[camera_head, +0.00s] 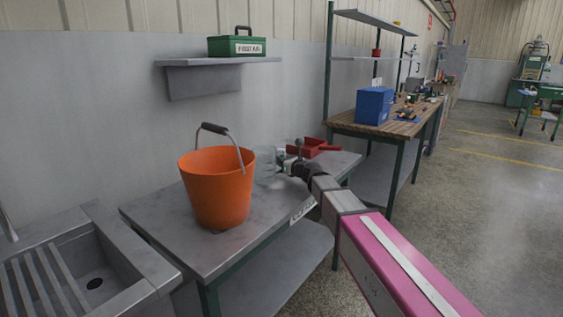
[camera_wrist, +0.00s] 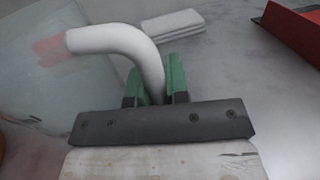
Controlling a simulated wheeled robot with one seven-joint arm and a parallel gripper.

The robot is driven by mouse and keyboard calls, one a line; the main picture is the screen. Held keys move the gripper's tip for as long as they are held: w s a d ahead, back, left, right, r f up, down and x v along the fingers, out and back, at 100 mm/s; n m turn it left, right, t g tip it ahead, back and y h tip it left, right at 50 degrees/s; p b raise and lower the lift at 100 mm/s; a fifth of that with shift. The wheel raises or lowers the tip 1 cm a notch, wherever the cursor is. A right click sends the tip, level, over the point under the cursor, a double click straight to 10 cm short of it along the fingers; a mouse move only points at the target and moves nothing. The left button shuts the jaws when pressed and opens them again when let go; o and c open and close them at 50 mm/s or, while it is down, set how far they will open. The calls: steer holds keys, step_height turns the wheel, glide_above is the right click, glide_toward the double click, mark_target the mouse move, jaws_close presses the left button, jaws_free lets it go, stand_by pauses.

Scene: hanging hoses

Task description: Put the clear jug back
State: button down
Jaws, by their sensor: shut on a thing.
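The clear jug (camera_head: 266,164) is at the metal table, just right of the orange bucket and partly hidden by it. In the wrist view the see-through jug body (camera_wrist: 75,70) fills the left side, and its white curved handle (camera_wrist: 130,42) runs between the green fingers. My gripper (camera_wrist: 157,84) is shut on that handle. In the head view my gripper (camera_head: 285,164) reaches in from the right over the table. I cannot tell whether the jug's base touches the tabletop.
The orange bucket (camera_head: 217,187) stands on the metal table (camera_head: 170,231) with its handle raised. A red dustpan-like tray (camera_head: 312,148) lies behind my gripper. A folded white cloth (camera_wrist: 172,24) lies beyond the jug. The sink (camera_head: 95,262) is at left. The table's front left is clear.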

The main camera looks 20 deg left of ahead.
steer(key=shift+f, duration=0.1)
steer(key=c, duration=1.4)
jaws_free()
steer(key=o, duration=0.3)
